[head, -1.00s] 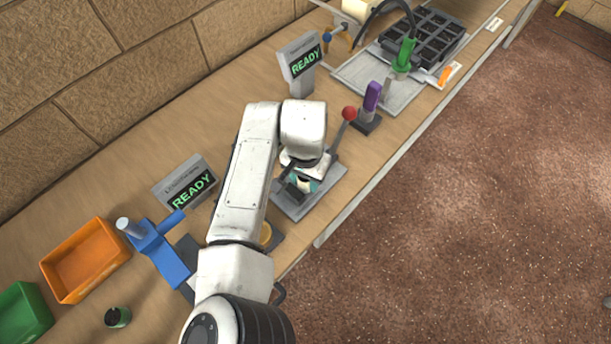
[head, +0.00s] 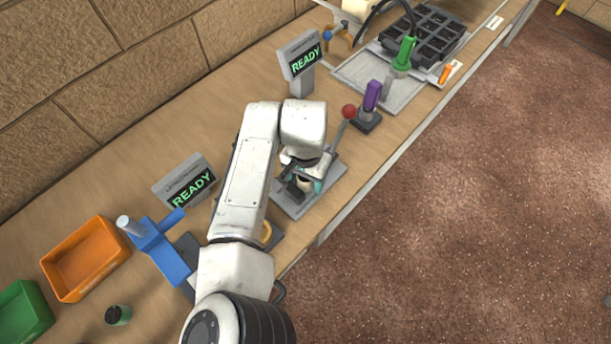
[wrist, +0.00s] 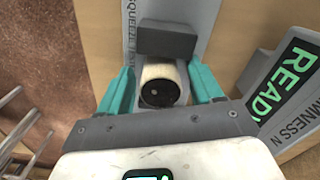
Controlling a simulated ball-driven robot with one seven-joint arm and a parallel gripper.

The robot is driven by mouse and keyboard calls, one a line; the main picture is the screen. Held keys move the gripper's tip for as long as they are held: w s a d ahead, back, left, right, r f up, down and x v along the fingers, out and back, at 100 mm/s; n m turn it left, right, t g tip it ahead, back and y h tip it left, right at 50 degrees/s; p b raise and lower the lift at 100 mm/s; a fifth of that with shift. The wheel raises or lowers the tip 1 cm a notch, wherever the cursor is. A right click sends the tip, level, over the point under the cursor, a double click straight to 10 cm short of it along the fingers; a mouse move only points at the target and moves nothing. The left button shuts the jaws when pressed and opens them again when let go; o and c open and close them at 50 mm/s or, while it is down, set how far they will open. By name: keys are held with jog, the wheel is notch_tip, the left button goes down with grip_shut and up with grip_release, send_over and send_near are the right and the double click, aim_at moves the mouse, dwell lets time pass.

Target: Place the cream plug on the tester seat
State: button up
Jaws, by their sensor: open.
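The cream plug (wrist: 160,84) has a dark end face and sits on the grey squeeze tester (wrist: 203,20), against a dark grey block (wrist: 165,42). My gripper (wrist: 162,78) is open, with one teal finger on each side of the plug and small gaps between. In the head view my gripper (head: 306,184) is low over the tester's grey base plate (head: 327,183), and my arm hides part of it. Whether the plug is fully down on the seat cannot be told.
The tester's red-knobbed lever (head: 348,111) stands up close to my gripper. Two displays read READY, one at the back (head: 303,60) and one at the left (head: 187,185). A purple-topped tool (head: 372,95), an orange bin (head: 85,258) and a green bin (head: 22,312) stand along the bench.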

notch_tip(320, 180, up, 12)
jog(key=b, duration=0.1)
dwell(0.4)
jog(key=w+d+f+m+t+h, duration=0.1)
jog(key=w+d, duration=0.1)
jog(key=d, duration=0.7)
jog(key=w+d+f+t+h, duration=0.1)
jog(key=w+d, duration=0.1)
jog(key=d, duration=0.7)
jog(key=s+d+f+n+t+h, duration=0.1)
jog(key=s+d, duration=0.2)
jog(key=d, duration=0.5)
jog(key=s+d+f+h, duration=0.1)
jog(key=s+d, duration=0.2)
jog(key=d, duration=0.5)
jog(key=s+d+f+n+y, duration=0.1)
jog(key=s+f, duration=0.2)
jog(key=s, duration=0.4)
jog(key=s+d+f+n, duration=0.1)
jog(key=s+d+f, duration=0.1)
jog(key=s+f, duration=0.3)
jog(key=s+a+f+g+y, duration=0.1)
jog(key=s+a, duration=0.2)
jog(key=s, duration=0.3)
jog(key=s+a+f+n+g+y, duration=0.1)
jog(key=s+a, duration=0.2)
jog(key=s, duration=0.3)
jog(key=shift+s+a+f+n+y, duration=0.2)
jog(key=shift+a+n+y, duration=0.1)
jog(key=shift+y, duration=0.1)
